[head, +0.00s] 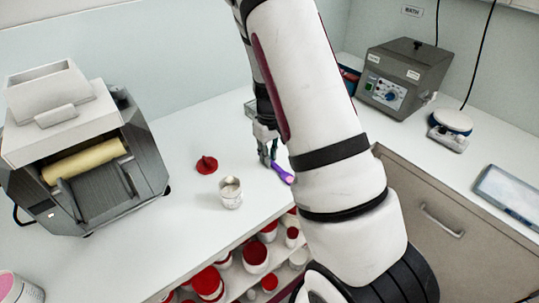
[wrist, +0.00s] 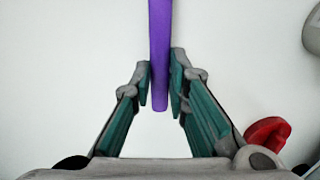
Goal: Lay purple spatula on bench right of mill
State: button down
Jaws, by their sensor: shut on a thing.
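The purple spatula (head: 283,174) is at my gripper (head: 266,156) over the white bench (head: 205,215), right of the mill (head: 85,155). In the wrist view the purple spatula (wrist: 160,50) runs from the top edge down between the green pads of my gripper (wrist: 160,88). My gripper is shut on it near its lower end. The far end of the spatula is out of the wrist view, and my arm hides part of it in the head view. I cannot tell whether it touches the bench.
A small white jar (head: 230,193) and a red lid (head: 207,165) stand between mill and gripper. A shelf of red and white jars (head: 255,255) lies below the bench front. A grey bath (head: 405,75) and a small scale (head: 450,125) stand back right.

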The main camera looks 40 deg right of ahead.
jog(key=shift+f, duration=0.1)
jog(key=c, duration=1.6)
grip_release()
jog(key=shift+o, duration=0.2)
notch_tip(320, 180, up, 12)
jog(key=b, duration=0.1)
jog(key=s+a+r+t, duration=0.2)
jog(key=s+a+r, duration=0.5)
jog(key=a+r, duration=0.5)
jog(key=s+a+r+t, duration=0.1)
jog(key=s+a+r, duration=0.1)
jog(key=s, duration=0.5)
jog(key=s+a+r+t, duration=0.2)
jog(key=s+a+r, duration=0.1)
jog(key=s, duration=0.4)
jog(key=shift+a+r, duration=0.25)
jog(key=shift+a, duration=0.15)
